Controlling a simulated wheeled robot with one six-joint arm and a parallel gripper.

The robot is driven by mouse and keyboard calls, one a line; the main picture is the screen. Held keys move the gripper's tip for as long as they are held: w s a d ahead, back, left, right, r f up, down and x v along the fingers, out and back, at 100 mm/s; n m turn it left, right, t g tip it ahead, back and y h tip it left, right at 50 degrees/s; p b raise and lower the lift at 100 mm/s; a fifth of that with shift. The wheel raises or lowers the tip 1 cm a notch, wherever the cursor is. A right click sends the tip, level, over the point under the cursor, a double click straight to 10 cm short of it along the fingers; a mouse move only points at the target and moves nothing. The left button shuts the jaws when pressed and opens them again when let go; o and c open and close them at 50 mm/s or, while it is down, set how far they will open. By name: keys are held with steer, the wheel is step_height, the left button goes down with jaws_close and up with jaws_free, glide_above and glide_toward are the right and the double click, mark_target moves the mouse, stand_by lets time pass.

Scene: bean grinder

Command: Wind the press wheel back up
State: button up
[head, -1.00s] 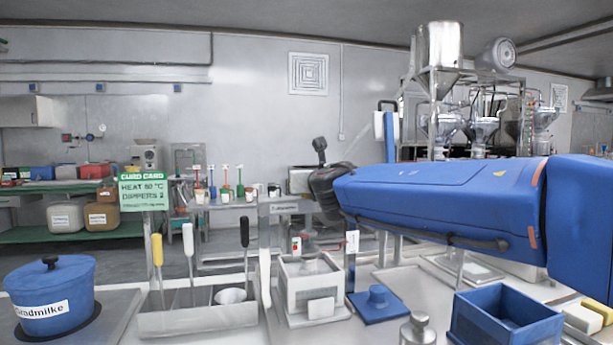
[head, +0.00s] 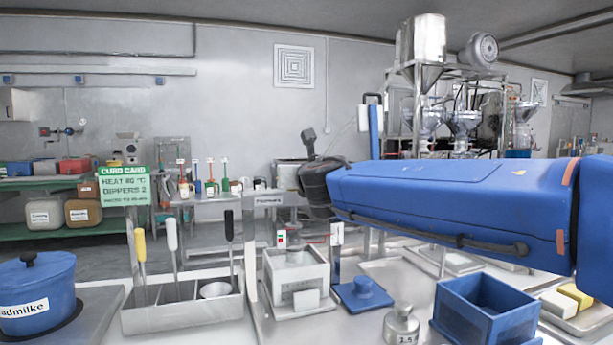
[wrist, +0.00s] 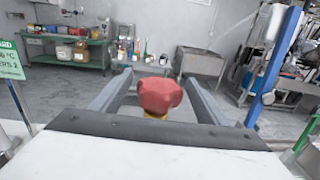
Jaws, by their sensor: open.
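A red rounded knob (wrist: 160,95) with a bit of yellow below it shows between the fingers of my gripper (wrist: 158,92) in the wrist view. The fingers are open, with a gap on each side of the knob; I cannot tell whether it is part of the press wheel. In the head view my dark gripper (head: 308,138) is raised above the bench, at the left end of my blue arm. A white box-shaped unit (head: 297,281) stands on the bench below it, beside upright posts with a small sign. No whole wheel can be made out in the head view.
A grey tray with dippers (head: 185,312) and a blue pot (head: 36,290) stand at the left. A blue plate with a knob (head: 362,294), a metal weight (head: 401,325) and a blue bin (head: 486,310) stand at the right. A green card (head: 125,186) stands behind the tray.

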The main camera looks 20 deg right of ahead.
steer(key=s, duration=1.3)
steer(key=shift+s+a, duration=0.3)
steer(key=shift+s, duration=0.1)
